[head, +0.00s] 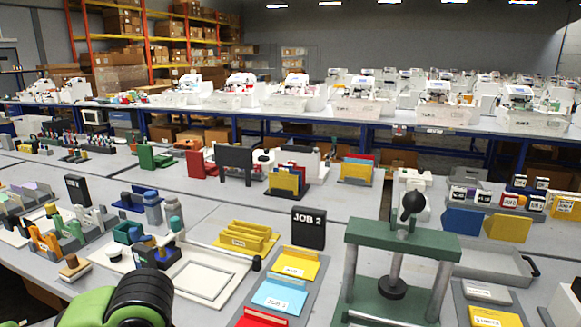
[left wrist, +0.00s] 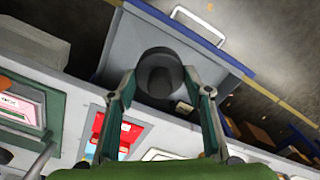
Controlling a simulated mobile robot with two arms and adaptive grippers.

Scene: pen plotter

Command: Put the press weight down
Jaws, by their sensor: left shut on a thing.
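My left gripper (left wrist: 160,82) shows in the left wrist view, with one finger on each side of a dark round press weight (left wrist: 159,72). It is shut on the weight. From this camera the weight overlaps the grey surface with a blue edge behind it; its height above anything cannot be told. In the head view neither gripper nor the held weight can be made out. A green press (head: 402,240) with grey posts, a black knob on top and a round black foot stands at the right front of the table. My right gripper is not in view.
A grey panel or cart with a blue rim (left wrist: 185,35) and a white handle (left wrist: 200,22) lies beyond the table edge. Red cards (left wrist: 114,130) lie near the fingers. In the head view, yellow, blue and red folders and a black JOB 2 sign (head: 309,228) stand left of the press.

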